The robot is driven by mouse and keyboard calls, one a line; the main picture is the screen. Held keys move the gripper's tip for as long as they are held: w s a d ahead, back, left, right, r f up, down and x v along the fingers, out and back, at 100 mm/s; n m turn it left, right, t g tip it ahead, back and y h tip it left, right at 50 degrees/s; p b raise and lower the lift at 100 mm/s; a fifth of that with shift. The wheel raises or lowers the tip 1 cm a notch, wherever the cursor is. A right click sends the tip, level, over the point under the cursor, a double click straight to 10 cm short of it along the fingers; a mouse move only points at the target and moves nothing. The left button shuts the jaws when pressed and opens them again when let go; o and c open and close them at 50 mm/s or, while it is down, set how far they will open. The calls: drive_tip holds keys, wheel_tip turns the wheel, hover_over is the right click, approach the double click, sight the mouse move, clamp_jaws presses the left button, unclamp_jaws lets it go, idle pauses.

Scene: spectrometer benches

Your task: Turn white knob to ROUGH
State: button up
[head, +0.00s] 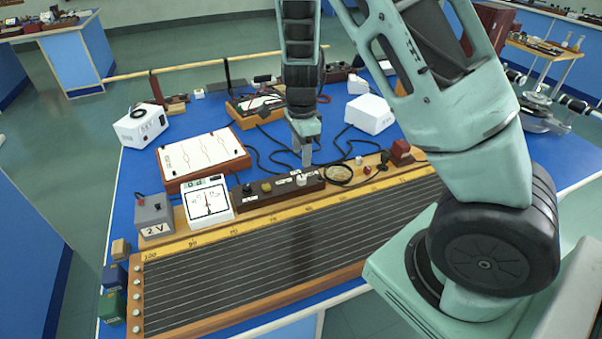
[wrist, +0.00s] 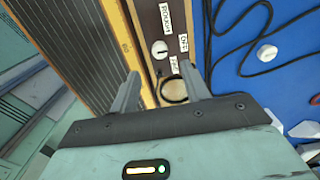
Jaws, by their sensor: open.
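The white knob (wrist: 159,49) sits on a dark brown switch box (wrist: 150,12) in the wrist view. Labels stand around it: one reading like ROUGH (wrist: 166,17) above, OFF (wrist: 183,42) to its right, and a third, hard to read, below right. I cannot tell clearly which label the knob points to. In the head view the knob (head: 301,180) is at the right part of the long dark box. My gripper (head: 306,157) hangs right above it, pointing down. In the wrist view its open, empty fingers (wrist: 160,72) lie just below the knob, apart from it.
A round lens-like ring (head: 339,174) lies just right of the knob. A white meter (head: 208,200) and a grey 2 V box (head: 154,215) stand left. The wide wire board (head: 270,268) fills the front. Black cables run over the blue bench behind.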

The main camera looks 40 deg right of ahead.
sight(301, 177)
wheel_tip(301, 177, down, 8)
drive_tip(key=shift+r, duration=0.15)
drive_tip(key=shift+c, duration=0.4)
drive_tip(key=c, duration=0.9)
